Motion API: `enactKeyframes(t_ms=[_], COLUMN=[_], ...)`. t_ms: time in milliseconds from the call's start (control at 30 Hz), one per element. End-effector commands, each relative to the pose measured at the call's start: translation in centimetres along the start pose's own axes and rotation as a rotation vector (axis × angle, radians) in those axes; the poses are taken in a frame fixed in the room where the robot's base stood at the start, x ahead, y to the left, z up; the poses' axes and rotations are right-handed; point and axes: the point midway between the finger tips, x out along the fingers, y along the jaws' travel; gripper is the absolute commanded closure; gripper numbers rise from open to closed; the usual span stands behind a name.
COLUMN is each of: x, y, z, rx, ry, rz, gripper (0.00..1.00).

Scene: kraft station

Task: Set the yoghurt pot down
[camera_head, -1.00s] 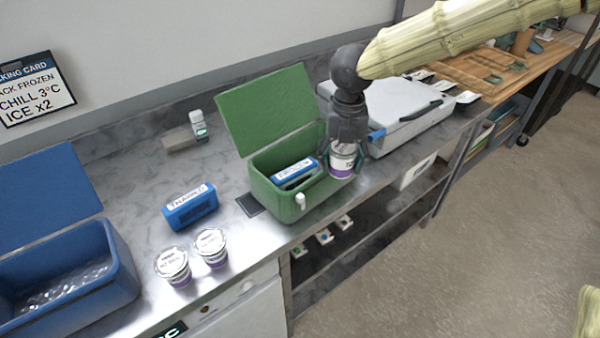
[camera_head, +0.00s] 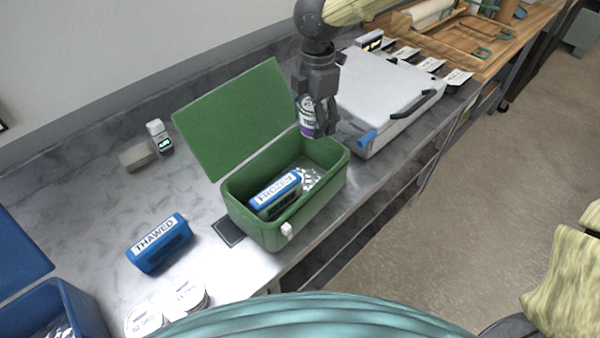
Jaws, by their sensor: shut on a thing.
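The yoghurt pot (camera_head: 307,118), white with a purple band, is held in my gripper (camera_head: 316,124). The gripper is shut on it, and its fingers hide part of the pot. In the picture, pot and gripper show over the back right part of the open green box (camera_head: 238,216). Their exact height above the box cannot be told. Inside the box, a blue pack labelled FROZEN (camera_head: 276,189) lies at the left, with a pale, shiny patch (camera_head: 311,178) to its right. The green lid (camera_head: 235,118) stands open at the back.
A blue THAWED pack (camera_head: 160,243) lies on the bench, left of the green box. Two more pots (camera_head: 185,293) stand at the front left, near a blue box (camera_head: 80,309). A grey-white case (camera_head: 385,95) stands to the right. The bench left of the lid is mostly clear.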

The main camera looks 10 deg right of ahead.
Motion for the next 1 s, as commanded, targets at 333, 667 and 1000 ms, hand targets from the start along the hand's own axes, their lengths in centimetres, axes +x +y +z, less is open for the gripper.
enactKeyframes(t_ms=[333, 667, 1000], x=[7.1, 11.9, 14.6], y=[0.0, 0.0, -0.1], z=[-0.2, -0.1, -0.1], rx=[-0.007, -0.005, -0.004], ry=[0.000, 0.000, 0.000], rz=[-0.006, -0.002, -0.004], gripper=[0.66, 0.66, 0.66])
